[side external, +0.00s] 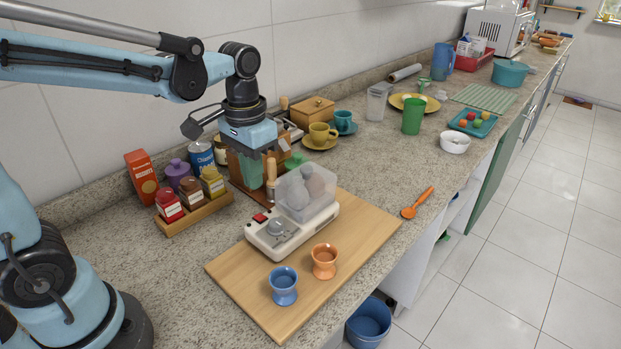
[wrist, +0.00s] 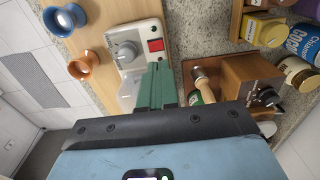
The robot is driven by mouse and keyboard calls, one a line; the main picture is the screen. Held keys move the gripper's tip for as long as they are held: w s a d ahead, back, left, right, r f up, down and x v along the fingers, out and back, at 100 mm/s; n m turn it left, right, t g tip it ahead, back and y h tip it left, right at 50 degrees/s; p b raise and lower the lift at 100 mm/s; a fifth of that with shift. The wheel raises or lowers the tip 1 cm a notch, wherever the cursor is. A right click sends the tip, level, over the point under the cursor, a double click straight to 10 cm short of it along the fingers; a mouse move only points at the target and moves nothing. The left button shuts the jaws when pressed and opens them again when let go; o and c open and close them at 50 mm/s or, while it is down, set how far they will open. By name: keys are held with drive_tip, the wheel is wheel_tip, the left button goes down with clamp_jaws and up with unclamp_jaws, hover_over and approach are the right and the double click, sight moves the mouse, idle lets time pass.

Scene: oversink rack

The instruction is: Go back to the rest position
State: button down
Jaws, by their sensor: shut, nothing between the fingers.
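My gripper (side external: 252,172) hangs above the counter, just behind the egg cooker and in front of a wooden box. It also shows in the wrist view (wrist: 157,84), where its green fingers are together with nothing between them. The white egg cooker (side external: 284,236), with a clear lid over rounded, egg-like shapes, stands on the wooden board (side external: 356,243). In the wrist view, the fingers cover part of the egg cooker (wrist: 136,35). The fingers look apart from the things around them, but exact clearance is hard to tell.
A blue egg cup (side external: 283,286) and an orange egg cup (side external: 324,261) stand on the board. A spice rack (side external: 197,213) with jars is at left, near a red box (side external: 141,177). An orange spoon (side external: 417,203) lies at right. A yellow cup (side external: 321,135) stands behind.

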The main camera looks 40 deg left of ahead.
idle(0.3)
drive_tip(key=s+t, duration=0.1)
drive_tip(key=t, duration=0.1)
drive_tip(key=s+t, duration=0.1)
drive_tip(key=t, duration=0.1)
drive_tip(key=s+t, duration=0.2)
drive_tip(key=t, duration=0.1)
drive_tip(key=shift+d+r, duration=0.2)
drive_tip(key=shift+r, duration=0.05)
idle(0.9)
